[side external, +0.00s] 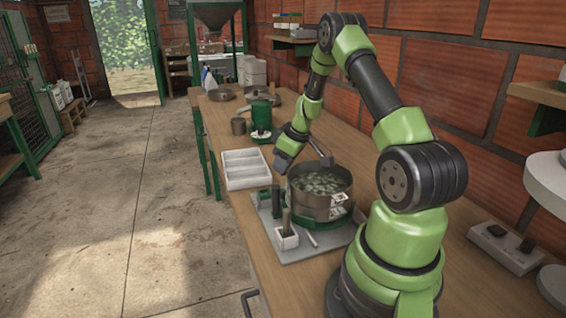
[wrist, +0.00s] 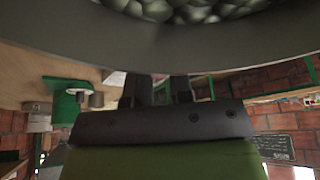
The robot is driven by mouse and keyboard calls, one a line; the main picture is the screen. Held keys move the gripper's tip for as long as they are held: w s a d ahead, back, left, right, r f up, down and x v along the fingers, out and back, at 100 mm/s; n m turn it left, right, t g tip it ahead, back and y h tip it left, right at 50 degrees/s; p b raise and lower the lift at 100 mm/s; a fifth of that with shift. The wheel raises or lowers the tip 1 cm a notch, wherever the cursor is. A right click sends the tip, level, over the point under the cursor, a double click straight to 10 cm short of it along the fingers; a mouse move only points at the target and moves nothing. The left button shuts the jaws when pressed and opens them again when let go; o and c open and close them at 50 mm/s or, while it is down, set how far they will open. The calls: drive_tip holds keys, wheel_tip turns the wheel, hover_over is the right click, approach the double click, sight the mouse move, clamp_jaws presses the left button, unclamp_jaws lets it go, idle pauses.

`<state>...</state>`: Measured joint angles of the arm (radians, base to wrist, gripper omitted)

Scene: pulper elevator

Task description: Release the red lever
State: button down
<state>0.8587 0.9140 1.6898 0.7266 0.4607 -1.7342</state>
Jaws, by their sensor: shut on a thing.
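No red lever shows in either view. My gripper (side external: 283,162) hangs at the upper left of a round metal pot (side external: 308,205) filled with green contents. In the wrist view my gripper's two dark fingers (wrist: 157,88) reach up to the lower edge of the pot's grey band (wrist: 200,52). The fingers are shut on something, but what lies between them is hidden. I cannot tell whether they touch the pot.
The pot stands on a grey board (side external: 305,250) with small upright green and white pieces. A white compartmented tray (side external: 246,168) lies to the left. A green container (side external: 261,117) and pans stand farther back. A brick wall (side external: 480,125) borders the right side.

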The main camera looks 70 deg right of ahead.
drive_tip(key=shift+d, duration=0.1)
drive_tip(key=c, duration=1)
unclamp_jaws()
drive_tip(key=v, duration=1)
drive_tip(key=w+a+r+m, duration=0.1)
drive_tip(key=w+a+r, duration=0.1)
drive_tip(key=a+r, duration=1.1)
drive_tip(key=s+a+m+t, duration=0.1)
drive_tip(key=s+a, duration=0.3)
drive_tip(key=a, duration=0.1)
drive_tip(key=s+a+r+m+y, duration=0.1)
drive_tip(key=s+a, duration=0.3)
drive_tip(key=a, duration=0.1)
drive_tip(key=s+a+m+t+y, duration=0.1)
drive_tip(key=s+a, duration=0.3)
drive_tip(key=a, duration=0.2)
drive_tip(key=shift+s+r+t, duration=0.3)
